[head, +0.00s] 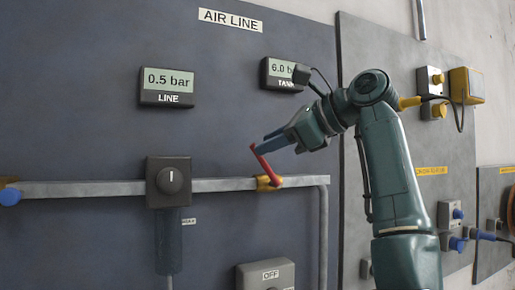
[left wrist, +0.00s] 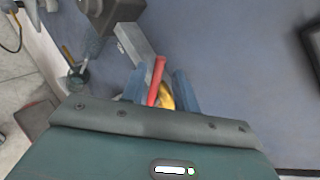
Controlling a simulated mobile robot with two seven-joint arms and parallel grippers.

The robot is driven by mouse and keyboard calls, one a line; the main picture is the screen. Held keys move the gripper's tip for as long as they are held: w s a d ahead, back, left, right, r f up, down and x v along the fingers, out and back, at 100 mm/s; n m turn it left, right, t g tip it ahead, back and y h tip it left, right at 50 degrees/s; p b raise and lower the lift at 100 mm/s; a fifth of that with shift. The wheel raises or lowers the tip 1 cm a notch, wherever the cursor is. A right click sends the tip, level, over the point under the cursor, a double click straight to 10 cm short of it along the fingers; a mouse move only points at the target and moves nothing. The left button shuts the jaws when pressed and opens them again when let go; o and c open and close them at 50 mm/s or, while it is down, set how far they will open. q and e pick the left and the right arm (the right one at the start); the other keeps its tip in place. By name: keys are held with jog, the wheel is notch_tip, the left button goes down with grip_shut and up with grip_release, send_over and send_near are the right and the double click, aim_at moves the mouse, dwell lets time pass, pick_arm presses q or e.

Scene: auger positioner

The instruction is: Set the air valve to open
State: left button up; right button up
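The air valve is a brass body (head: 268,183) on the horizontal grey pipe, with a red lever handle (head: 262,162) slanting up and left, across the pipe's line. My left gripper (head: 263,144) has its blue fingers at the handle's upper end. In the left wrist view the red handle (left wrist: 156,80) shows between the spread blue fingers (left wrist: 159,90), with gaps visible at its sides. The brass body (left wrist: 167,98) shows beside it, partly hidden by the gripper. The LINE display (head: 168,82) reads 0.5 bar. My right gripper is not in view.
The TANK display (head: 283,74) reads 6.0 bar, partly covered by my arm. A black regulator knob (head: 170,181) sits on the pipe (head: 100,188) left of the valve. A grey box marked OFF (head: 266,276) is below.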

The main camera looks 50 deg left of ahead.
pick_arm(q)
jog(key=v, duration=0.8)
jog(key=shift+d+p, duration=0.35)
jog(key=shift+p, duration=0.05)
